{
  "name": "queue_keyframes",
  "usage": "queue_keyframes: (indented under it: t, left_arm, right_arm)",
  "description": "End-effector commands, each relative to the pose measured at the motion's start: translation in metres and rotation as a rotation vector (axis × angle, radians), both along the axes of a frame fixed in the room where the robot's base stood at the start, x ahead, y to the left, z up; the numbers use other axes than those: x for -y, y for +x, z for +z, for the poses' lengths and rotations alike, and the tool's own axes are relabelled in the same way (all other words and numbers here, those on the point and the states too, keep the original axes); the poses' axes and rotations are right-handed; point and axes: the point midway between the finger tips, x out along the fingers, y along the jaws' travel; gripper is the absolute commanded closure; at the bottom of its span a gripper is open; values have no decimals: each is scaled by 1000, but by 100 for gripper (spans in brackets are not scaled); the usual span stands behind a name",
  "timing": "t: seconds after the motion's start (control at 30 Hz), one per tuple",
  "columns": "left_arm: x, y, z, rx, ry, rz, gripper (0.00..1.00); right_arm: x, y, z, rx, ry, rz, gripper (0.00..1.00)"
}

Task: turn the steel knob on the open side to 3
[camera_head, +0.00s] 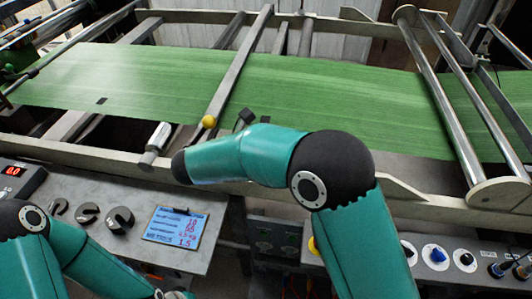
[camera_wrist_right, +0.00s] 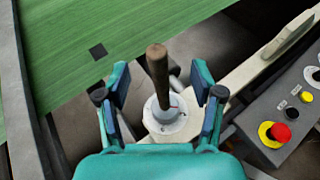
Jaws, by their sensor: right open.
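My right gripper (camera_wrist_right: 160,80) is open in the right wrist view, its two fingers apart on either side of a brown upright cylinder (camera_wrist_right: 158,77). The cylinder stands on a pale round collar (camera_wrist_right: 165,119); neither finger visibly touches it. In the head view a short steel cylinder (camera_head: 158,137) sticks up at the frame rail left of my right arm; I cannot tell whether it is the same part. My right gripper's fingers are hidden there behind my forearm. No number scale is readable. My left arm shows at the lower left, its fingers out of view.
A green web (camera_head: 330,90) runs over the rollers. A yellow ball (camera_head: 208,122) tops a bar. A panel has a blue knob (camera_head: 437,254); the wrist view shows a red emergency button (camera_wrist_right: 279,132).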

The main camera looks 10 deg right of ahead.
Motion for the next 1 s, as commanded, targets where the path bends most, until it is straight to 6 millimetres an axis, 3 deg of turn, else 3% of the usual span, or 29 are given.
queue_keyframes:
  t: [0.2,0.73,0.87,1.0]
  left_arm:
    - [0,0,0,0,0,0,60]
    - [0,0,0,0,0,0,60]
    - [0,0,13,0,0,0,60]
    - [0,0,38,0,0,0,60]
  right_arm:
    - [0,0,22,-1,1,0,33]
    - [0,0,25,-1,-1,0,33]
    - [0,0,38,0,0,1,33]
    - [0,1,63,0,0,1,33]
